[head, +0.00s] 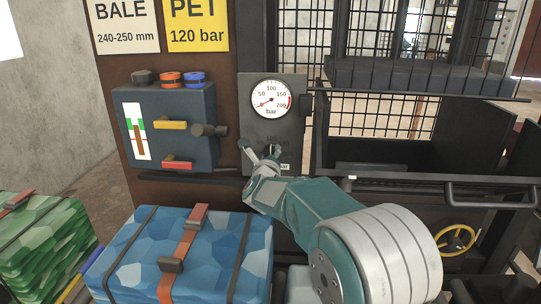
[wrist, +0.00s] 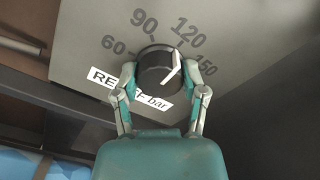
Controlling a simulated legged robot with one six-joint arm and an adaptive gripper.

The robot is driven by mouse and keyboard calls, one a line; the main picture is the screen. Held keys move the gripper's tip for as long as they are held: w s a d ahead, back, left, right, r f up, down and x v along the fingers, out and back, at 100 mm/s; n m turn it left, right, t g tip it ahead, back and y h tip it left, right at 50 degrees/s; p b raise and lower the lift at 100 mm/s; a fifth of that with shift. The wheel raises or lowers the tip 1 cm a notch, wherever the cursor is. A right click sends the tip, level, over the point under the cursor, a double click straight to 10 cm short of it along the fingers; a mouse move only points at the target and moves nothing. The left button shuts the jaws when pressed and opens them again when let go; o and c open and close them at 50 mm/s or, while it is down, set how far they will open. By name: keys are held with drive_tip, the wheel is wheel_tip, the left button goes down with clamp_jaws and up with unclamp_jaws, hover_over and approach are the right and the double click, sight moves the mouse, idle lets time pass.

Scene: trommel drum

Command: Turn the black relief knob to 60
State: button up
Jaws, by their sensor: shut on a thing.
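The black relief knob (wrist: 155,66) sits on a grey panel (wrist: 80,65) in the wrist view, with 60, 90, 120 and 150 printed around it. Its white pointer line lies on the right part of the face, with its upper end toward the 120 to 150 side. My gripper (wrist: 160,75) has one finger on each side of the knob and is shut on it. In the head view, my gripper (head: 261,151) is at the panel's lower part, below a round bar gauge (head: 272,99); the knob is mostly hidden there. The gauge needle points to the low end.
A dark box (head: 168,103) with yellow and red levers and coloured buttons is left of the panel. A strapped blue bale (head: 140,250) lies below it, and a green bale (head: 45,240) at far left. A wire-mesh cage (head: 385,110) stands right.

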drive_tip(key=shift+a+f, duration=0.1)
drive_tip(key=n, duration=0.5)
drive_tip(key=shift+f, duration=0.1)
drive_tip(key=n, duration=0.4)
drive_tip(key=shift+n, duration=0.4)
drive_tip(key=n, duration=0.5)
drive_tip(key=shift+f, duration=0.2)
drive_tip(key=shift+f+n, duration=0.15)
drive_tip(key=shift+n, duration=2.25)
drive_tip(key=o, duration=1.1)
drive_tip(key=shift+o, duration=0.2)
drive_tip(key=shift+a, duration=0.1)
drive_tip(key=shift+s+r, duration=0.1)
drive_tip(key=shift+r, duration=0.15)
